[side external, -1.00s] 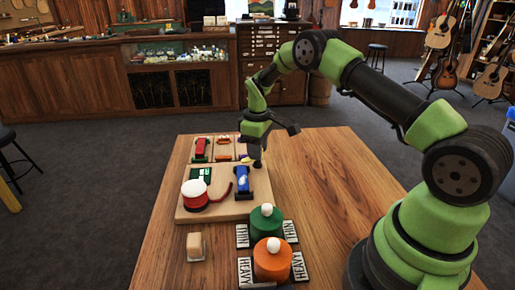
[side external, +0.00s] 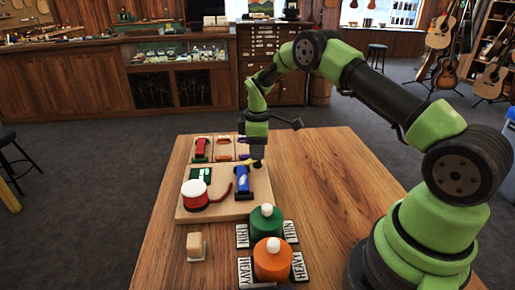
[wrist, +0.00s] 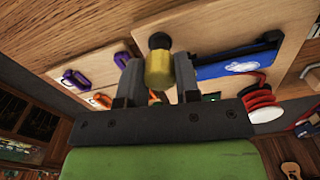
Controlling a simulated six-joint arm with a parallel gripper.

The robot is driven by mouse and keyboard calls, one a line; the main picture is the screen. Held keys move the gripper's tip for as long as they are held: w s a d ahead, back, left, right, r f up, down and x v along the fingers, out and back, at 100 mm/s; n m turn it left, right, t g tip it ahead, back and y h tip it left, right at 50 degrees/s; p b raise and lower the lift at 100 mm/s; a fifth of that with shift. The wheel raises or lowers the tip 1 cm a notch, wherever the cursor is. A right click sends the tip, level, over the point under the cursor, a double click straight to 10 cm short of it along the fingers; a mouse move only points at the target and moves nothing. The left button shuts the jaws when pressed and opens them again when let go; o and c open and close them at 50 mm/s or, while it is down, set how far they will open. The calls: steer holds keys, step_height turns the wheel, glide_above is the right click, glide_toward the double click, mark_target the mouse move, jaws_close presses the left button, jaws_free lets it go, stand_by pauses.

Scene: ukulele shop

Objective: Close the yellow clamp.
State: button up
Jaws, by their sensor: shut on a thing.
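In the wrist view, a yellow cylindrical part with a black round end (wrist: 159,70), which looks like part of the yellow clamp, sits between the two dark fingers of my gripper (wrist: 158,84). The fingers are shut on it. In the side view, my gripper (side external: 256,160) is low over the far right part of a wooden board (side external: 215,212), just behind a blue piece (side external: 242,182). Only a small bit of yellow shows there. The rest of the clamp is hidden, so I cannot tell its position.
The table's right side is clear.

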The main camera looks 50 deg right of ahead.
steer(key=o, duration=0.9)
step_height(320, 180, up, 10)
